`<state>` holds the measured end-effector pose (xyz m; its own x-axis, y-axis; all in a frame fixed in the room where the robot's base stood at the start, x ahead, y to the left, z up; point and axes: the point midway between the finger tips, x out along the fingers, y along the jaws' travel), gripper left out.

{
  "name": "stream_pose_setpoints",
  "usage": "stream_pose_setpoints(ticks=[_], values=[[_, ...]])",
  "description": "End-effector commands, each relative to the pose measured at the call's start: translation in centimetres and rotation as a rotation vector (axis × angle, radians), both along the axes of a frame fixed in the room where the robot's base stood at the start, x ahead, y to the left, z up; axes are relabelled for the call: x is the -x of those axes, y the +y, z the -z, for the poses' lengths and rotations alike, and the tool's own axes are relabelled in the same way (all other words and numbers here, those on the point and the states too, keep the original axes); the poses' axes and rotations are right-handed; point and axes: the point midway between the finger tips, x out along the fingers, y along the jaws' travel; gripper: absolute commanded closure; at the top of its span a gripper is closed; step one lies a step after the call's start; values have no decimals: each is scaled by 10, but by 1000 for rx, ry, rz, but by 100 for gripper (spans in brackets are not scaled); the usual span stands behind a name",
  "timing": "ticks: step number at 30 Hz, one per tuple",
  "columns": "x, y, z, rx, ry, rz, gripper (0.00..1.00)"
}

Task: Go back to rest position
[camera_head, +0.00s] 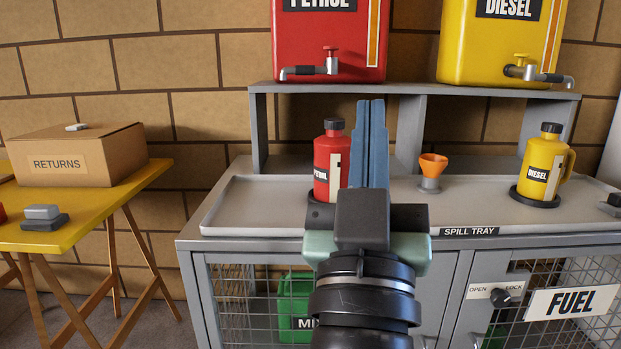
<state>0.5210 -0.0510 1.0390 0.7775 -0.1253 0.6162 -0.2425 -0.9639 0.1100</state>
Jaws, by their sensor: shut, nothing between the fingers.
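My gripper (371,104) is in the middle of the view, at the end of my arm, which rises from the bottom edge. Its blue fingers point up and lie together, shut and empty. It stands in front of the grey bench and hides part of the spill tray (255,206). A red petrol bottle (328,165) with a black cap stands upright on the tray, just left of the fingers; its right side is partly covered. I cannot tell the gap in depth between them.
A yellow diesel bottle (543,165) and an orange funnel (433,167) stand to the right. Red (330,45) and yellow (500,45) fuel tanks sit on the shelf above. A cardboard returns box (78,155) rests on a yellow table (90,225) at left. A green container (294,300) is behind mesh below.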

Motion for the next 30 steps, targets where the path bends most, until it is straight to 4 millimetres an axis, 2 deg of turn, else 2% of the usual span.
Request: stream_pose_setpoints(ticks=[1, 6, 8, 30], values=[[22, 15, -44, -26, -55, -63, 100], [93, 56, -134, -93, -181, -278, 100], [83, 53, -153, -94, -158, -260, 100], [81, 52, -378, -91, -156, -254, 100]])
